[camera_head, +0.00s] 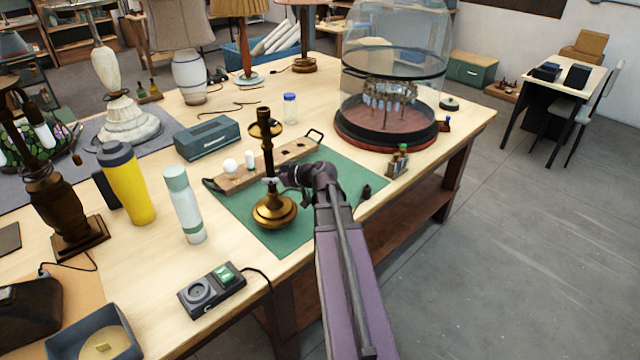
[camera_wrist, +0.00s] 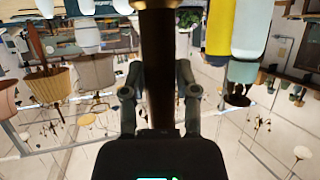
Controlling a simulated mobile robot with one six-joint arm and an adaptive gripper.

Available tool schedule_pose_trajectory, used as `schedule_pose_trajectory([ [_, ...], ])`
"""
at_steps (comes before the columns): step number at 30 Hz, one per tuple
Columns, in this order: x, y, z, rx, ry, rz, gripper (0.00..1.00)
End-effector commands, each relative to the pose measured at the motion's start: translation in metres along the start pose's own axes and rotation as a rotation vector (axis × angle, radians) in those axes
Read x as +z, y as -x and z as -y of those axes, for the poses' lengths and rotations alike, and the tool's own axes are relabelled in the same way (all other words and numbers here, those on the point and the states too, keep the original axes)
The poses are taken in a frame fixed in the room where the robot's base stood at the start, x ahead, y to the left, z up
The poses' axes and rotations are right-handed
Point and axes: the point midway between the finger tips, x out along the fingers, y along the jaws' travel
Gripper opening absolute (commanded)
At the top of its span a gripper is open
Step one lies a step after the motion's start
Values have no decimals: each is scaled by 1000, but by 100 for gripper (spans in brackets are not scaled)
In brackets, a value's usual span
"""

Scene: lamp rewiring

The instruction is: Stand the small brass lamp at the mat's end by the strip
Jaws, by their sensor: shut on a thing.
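The small brass lamp (camera_head: 274,212) has a round brass base, a dark stem and a brass cup on top. It is upright over the left part of the green mat (camera_head: 335,190); I cannot tell whether its base touches the mat. My gripper (camera_head: 280,178) is shut on the lamp's stem from the right. In the wrist view the dark stem (camera_wrist: 157,60) runs between both fingers of my gripper (camera_wrist: 158,80). The wooden strip (camera_head: 285,158), with white bulbs on it, lies along the mat's far side, just behind the lamp.
A white-green bottle (camera_head: 186,210) and a yellow bottle (camera_head: 128,185) stand left of the mat. A switch box (camera_head: 212,290) lies at the front edge. The mat's right part is mostly clear.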

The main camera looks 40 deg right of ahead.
Motion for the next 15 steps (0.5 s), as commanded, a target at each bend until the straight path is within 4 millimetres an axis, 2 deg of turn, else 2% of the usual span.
schedule_pose_trajectory([
  [15,7,-3,0,0,-2,-3,0],
])
